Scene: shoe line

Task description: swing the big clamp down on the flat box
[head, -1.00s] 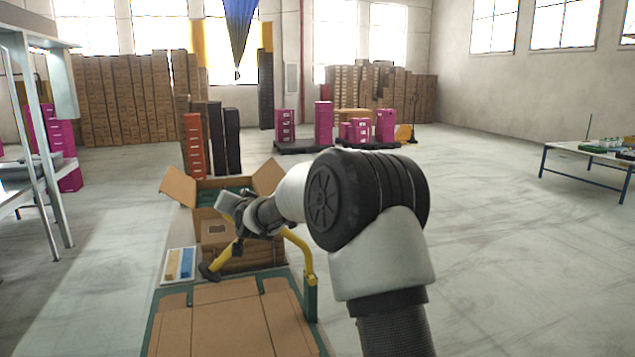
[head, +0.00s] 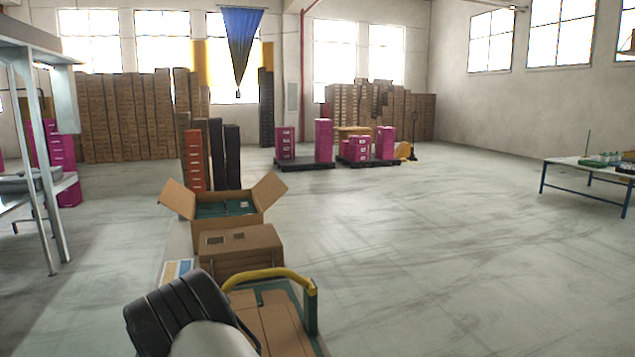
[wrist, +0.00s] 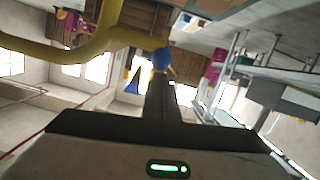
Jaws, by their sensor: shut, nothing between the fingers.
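The big clamp is a yellow arched bar (head: 268,273) on a green post (head: 311,312) at the right edge of the packing place. The bar reaches left over the flat brown box (head: 282,325); its far end is hidden behind my arm, so I cannot tell whether it touches the box. In the wrist view the yellow bar (wrist: 65,50) curves across the upper left, close to my gripper. My gripper (wrist: 160,72) is shut and empty, with a blue spot at its tip. In the head view my arm hides it.
A closed carton (head: 240,245) and an open carton (head: 225,208) with green contents stand behind the flat box. A metal rack (head: 40,170) is at the left and a table (head: 590,164) at the far right. The floor on the right is clear.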

